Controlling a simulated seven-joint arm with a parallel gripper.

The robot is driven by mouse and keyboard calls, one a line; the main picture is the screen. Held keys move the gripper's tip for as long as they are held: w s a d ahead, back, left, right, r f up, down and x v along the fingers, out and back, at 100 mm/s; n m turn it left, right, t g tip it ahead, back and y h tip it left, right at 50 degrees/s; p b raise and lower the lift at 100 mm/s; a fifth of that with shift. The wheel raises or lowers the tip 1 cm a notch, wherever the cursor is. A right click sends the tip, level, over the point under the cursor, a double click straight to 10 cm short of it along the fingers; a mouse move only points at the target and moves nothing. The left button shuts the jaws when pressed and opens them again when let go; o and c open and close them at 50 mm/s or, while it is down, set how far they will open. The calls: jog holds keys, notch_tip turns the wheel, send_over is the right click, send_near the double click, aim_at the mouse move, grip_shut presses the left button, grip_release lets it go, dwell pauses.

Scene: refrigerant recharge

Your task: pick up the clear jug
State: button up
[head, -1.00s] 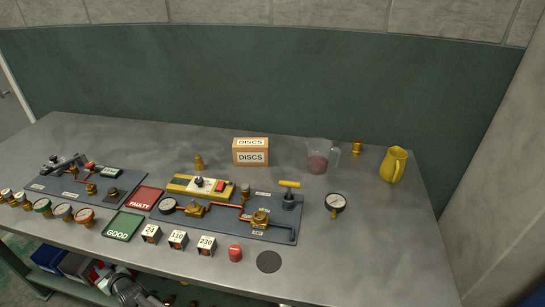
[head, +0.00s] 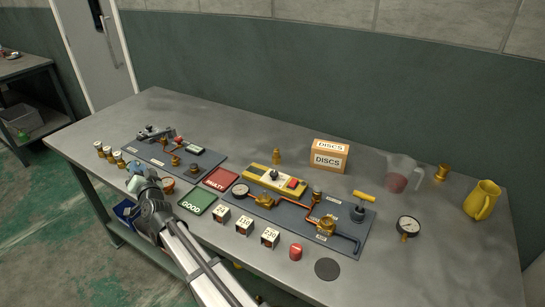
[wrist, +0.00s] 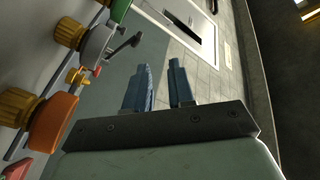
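The clear jug (head: 401,172) stands upright at the back right of the bench in the head view. It is see-through, with a dark red content low inside and a handle on its right side. My gripper (head: 137,172) is at the front left of the bench, far from the jug. In the wrist view my gripper (wrist: 162,84) shows two blue fingers with a gap between them and nothing held. The jug is not in the wrist view.
A yellow pitcher (head: 482,200) and a brass fitting (head: 442,172) stand right of the jug. A DISCS box (head: 329,155) is to its left.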

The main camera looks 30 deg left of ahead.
jog(key=w+d+r+t+h, duration=0.1)
jog(key=w+d+r+h, duration=0.2)
jog(key=w+d, duration=1.3)
jog(key=w+d+r+t+h, duration=0.1)
jog(key=w+d+r+h, duration=0.2)
jog(key=w+d, duration=1.3)
jog(key=w+d+m+h, duration=0.1)
jog(key=d+h, duration=0.2)
jog(key=d, duration=1.3)
jog(key=w+d+m+g+h, duration=0.15)
jog(key=d+h, duration=0.25)
jog(key=d, duration=1.2)
jog(key=d+m+t+h, duration=0.1)
jog(key=d+h, duration=0.2)
jog(key=d, duration=1.4)
send_near(420, 182)
jog(key=w+f, duration=0.2)
jog(key=w, duration=0.1)
jog(key=shift+g, duration=0.25)
jog(key=shift+x, duration=3.15)
jog(key=shift+s+a, duration=0.1)
grip_shut()
